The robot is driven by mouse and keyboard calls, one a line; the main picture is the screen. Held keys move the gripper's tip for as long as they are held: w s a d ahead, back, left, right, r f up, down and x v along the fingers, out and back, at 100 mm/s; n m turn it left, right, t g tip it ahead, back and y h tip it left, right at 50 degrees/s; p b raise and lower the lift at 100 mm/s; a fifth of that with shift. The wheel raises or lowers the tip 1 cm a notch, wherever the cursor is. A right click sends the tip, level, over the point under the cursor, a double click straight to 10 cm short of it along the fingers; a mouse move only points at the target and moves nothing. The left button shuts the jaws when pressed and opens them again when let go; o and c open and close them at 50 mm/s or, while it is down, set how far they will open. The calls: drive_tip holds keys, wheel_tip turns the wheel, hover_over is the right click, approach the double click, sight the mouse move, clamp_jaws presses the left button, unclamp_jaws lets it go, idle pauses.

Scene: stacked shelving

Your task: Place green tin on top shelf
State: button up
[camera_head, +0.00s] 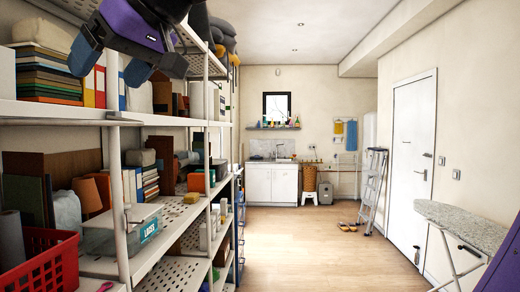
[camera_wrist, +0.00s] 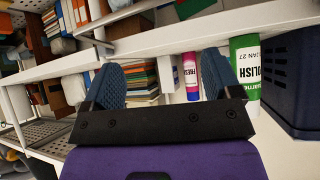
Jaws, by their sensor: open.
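The green tin (camera_wrist: 244,66), with a white "POLISH" label, shows only in the wrist view, right of centre. It stands just beyond and beside the right finger, which covers part of its left edge. My gripper (camera_wrist: 162,66) is open, with two blue fingers wide apart and nothing held between them. In the head view my gripper (camera_head: 110,62) is high at the upper left, in front of the upper shelving. I cannot see the tin in the head view. The white shelf board (camera_head: 50,112) there runs below the gripper.
In the wrist view, a pink can (camera_wrist: 190,76) stands left of the tin and a dark blue crate (camera_wrist: 294,85) right of it. Books, binders, a red basket (camera_head: 40,265) and a clear box (camera_head: 120,232) fill the shelves. The wooden floor (camera_head: 300,250) at right is open.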

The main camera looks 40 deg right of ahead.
drive_tip(key=s+d+f+m+g+h, duration=0.1)
drive_tip(key=s+d+f+m+h, duration=0.1)
drive_tip(key=s+d+f, duration=0.2)
drive_tip(key=s+d+f+m+h, duration=0.1)
drive_tip(key=s+d+f, duration=0.4)
drive_tip(key=d+f, duration=0.5)
drive_tip(key=s+d+f+m+g+h, duration=0.1)
drive_tip(key=s+d+f+m, duration=0.3)
drive_tip(key=d+f, duration=0.4)
wheel_tip(320, 180, down, 7)
drive_tip(key=shift+s+f+g+h, duration=0.1)
drive_tip(key=shift+s+g+h, duration=0.3)
drive_tip(key=shift+h, duration=0.4)
